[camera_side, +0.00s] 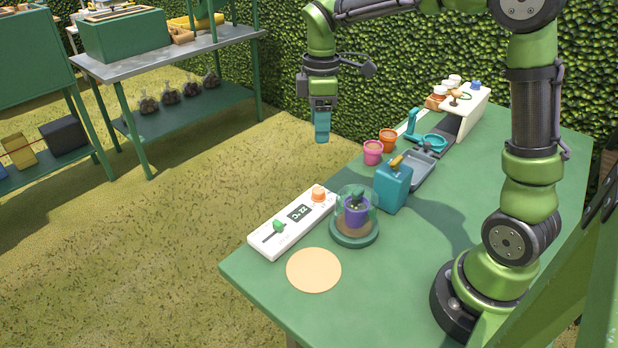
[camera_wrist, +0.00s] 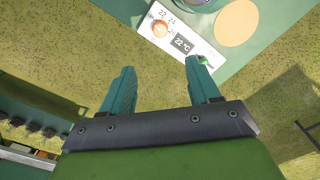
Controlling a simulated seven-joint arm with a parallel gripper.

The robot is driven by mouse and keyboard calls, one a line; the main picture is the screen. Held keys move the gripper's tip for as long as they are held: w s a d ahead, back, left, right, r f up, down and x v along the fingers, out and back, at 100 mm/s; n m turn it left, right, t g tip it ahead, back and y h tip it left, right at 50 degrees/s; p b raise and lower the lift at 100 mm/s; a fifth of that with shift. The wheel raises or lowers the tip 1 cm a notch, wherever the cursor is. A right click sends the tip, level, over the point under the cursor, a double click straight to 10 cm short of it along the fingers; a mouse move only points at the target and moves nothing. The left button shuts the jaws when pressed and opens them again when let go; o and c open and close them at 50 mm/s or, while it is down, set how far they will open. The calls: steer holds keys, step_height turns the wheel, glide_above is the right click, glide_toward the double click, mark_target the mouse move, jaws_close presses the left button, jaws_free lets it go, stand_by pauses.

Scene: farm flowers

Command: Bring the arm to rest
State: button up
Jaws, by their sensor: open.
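My green arm reaches across from the right of the side view. My gripper (camera_side: 322,124) hangs fingers down above the grass, beyond the far left edge of the green table (camera_side: 440,265). In the wrist view my gripper (camera_wrist: 162,88) shows two teal fingers set wide apart with nothing between them. It is open, empty and touches nothing.
On the table are a white control panel (camera_side: 291,222), a glass-domed purple pot (camera_side: 355,212), a round tan mat (camera_side: 313,270), a teal canister (camera_side: 393,187), a grey tray (camera_side: 417,172), small pots (camera_side: 373,152) and a white rack (camera_side: 478,105). The table's front middle is clear.

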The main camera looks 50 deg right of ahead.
steer(key=s+a+r+m+t+y, duration=0.1)
steer(key=s+a+r+m+t, duration=0.1)
steer(key=s+m, duration=0.4)
steer(key=s+a+r+m+t+y, duration=0.1)
steer(key=s+m+t, duration=0.4)
steer(key=s, duration=0.5)
steer(key=a+r+m, duration=0.1)
steer(key=a+m, duration=0.1)
steer(key=shift+s+a, duration=0.3)
steer(key=shift+a, duration=0.1)
